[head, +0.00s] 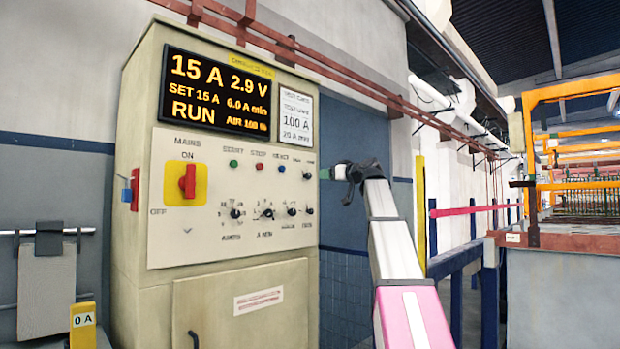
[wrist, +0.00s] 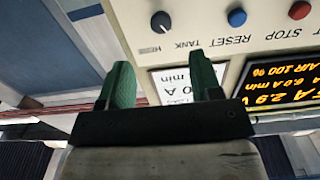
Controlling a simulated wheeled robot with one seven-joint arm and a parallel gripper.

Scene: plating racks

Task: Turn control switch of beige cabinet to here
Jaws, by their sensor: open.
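The beige cabinet (head: 140,90) stands left of centre in the head view. Its control switch is a small black knob (head: 306,175) at the upper right of the pale panel. In the wrist view, which shows the panel upside down, this knob (wrist: 161,22) sits by the words "HERE" and "TANK". A white mark shows on it, but I cannot tell its setting surely. My gripper (head: 328,173) is beside the cabinet's right edge, near the knob. In the wrist view its green fingers (wrist: 160,74) are apart with nothing between them, and the knob is beyond the tips.
A blue button (wrist: 237,18) and a red button (head: 260,167) neighbour the knob. Several black knobs line the row below. A red mains switch (head: 187,181) on yellow is at left. A lit display (head: 215,92) and white card (head: 296,116) are above. Blue railings (head: 456,262) stand right.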

